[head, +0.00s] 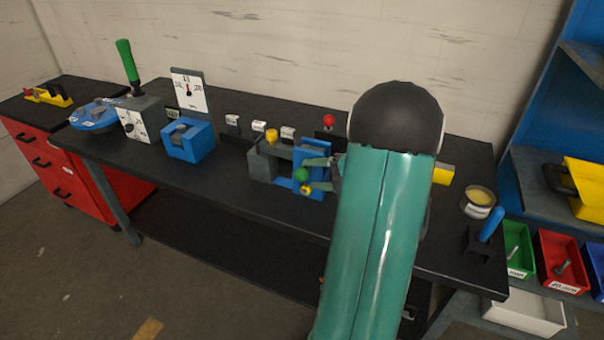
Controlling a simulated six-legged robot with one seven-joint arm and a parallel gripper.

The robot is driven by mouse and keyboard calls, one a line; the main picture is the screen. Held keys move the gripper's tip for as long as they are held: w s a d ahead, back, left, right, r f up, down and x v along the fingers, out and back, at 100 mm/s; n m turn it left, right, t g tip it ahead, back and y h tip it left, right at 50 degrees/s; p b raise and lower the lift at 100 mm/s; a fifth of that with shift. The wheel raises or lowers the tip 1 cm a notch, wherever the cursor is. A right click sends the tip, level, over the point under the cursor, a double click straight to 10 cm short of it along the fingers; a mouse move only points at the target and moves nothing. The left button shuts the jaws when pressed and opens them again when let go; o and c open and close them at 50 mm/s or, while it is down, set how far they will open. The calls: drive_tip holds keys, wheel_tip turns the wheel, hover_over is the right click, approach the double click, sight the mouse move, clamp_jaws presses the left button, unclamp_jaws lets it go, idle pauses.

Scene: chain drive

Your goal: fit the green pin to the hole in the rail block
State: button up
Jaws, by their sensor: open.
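The green pin shows as a round green head (301,174) at the front of a grey and blue block assembly on the bench; its shaft is hidden. I take the grey block (262,167) with the blue upright (285,183) to be the rail block, though the picture does not settle this. Its hole cannot be made out. My gripper (310,174) reaches in from the right, with its teal fingers above and below the green head. It is open. I cannot tell whether the fingers touch the pin. My large teal arm link hides the area to the right.
A yellow knob (272,136) stands on the assembly and a yellow piece (306,188) lies close below the green head. A blue block (189,142) and dial plate (189,92) stand left. A tin (479,201) and a blue-handled tool (491,225) stand right. The front left bench top is clear.

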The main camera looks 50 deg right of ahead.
drive_tip(key=v, duration=0.8)
idle(0.4)
